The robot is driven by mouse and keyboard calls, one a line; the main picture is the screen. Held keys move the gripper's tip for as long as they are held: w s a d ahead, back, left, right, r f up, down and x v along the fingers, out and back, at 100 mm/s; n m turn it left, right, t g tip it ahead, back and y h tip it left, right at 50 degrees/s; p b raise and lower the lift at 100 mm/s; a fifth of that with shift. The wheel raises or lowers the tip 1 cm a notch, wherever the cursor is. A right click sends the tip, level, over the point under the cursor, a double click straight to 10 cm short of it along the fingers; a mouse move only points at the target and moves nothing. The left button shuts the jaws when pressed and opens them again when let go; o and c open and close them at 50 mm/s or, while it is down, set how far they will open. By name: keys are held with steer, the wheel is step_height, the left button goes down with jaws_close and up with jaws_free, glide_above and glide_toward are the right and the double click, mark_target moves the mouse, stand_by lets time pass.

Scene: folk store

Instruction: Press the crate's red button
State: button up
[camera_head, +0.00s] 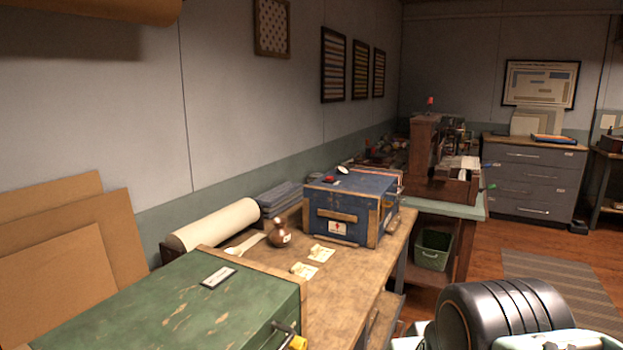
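The blue crate (366,194) with wooden trim stands on the wooden workbench (345,264), beyond the green chest. Its front has a wooden handle bar and a white label with a red mark. The red button (329,179) is small and sits on the crate's top, near the left side. A small white round thing (343,170) is just behind it on the top. My gripper is not in view, and only a black and white rounded part of my own body shows at the lower right.
A green chest (185,308) with a yellow-tagged latch fills the near bench. A green bin (433,249) stands under the far table. Open floor (518,240) lies right.

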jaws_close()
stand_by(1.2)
